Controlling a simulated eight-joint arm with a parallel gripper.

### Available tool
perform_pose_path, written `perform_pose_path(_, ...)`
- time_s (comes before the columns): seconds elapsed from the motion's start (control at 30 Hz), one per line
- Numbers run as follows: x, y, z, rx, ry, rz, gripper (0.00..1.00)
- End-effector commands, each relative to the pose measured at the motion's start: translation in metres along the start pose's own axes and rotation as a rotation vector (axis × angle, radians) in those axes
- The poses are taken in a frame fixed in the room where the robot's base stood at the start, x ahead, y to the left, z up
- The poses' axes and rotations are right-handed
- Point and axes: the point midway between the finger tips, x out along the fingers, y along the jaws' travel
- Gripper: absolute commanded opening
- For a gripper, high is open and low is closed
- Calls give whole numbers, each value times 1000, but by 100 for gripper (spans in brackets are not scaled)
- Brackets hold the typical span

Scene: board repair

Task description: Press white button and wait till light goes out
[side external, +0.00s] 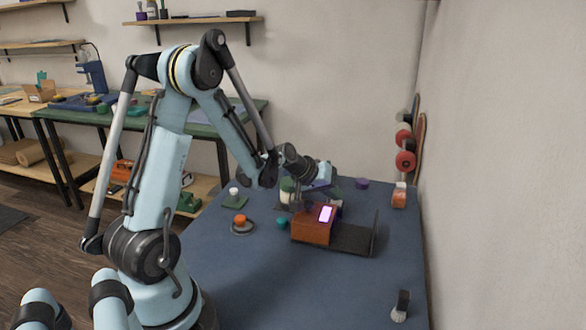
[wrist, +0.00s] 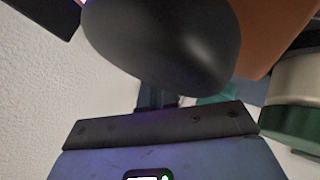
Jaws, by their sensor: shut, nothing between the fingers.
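A white button (side external: 233,191) stands on a green base at the left of the blue table. An orange button (side external: 239,220) on a round base is nearer the camera. An orange-brown box (side external: 311,230) with a glowing pinkish-white light (side external: 327,214) stands mid-table; the light is lit. My gripper (side external: 312,186) is shut, low behind this box, to the right of the white button and apart from it. Its fingertips are partly hidden in the side view. A dark rounded shape, which I cannot identify for sure, fills the top of the wrist view.
A dark panel (side external: 352,238) lies right of the box. A pale jar with a green band (wrist: 295,82) is close by in the wrist view. A teal piece (side external: 282,223), a purple piece (side external: 362,183) and a brush (side external: 400,306) lie on the table.

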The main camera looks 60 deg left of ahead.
Motion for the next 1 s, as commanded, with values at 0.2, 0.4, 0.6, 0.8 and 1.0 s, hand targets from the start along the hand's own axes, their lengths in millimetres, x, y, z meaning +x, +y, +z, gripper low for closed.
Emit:
perform_pose_path(0.2, -3, 2, -2, 0, -1, 0, 0)
perform_pose_path(0.4, -10, 7, -7, 0, -1, 0, 0)
perform_pose_path(0.6, -13, 10, -10, 0, 0, 0, 0)
perform_pose_path(0.8, -13, 10, -10, 0, 0, 0, 0)
perform_pose_path(1.0, -21, 15, -15, 0, 0, 0, 0)
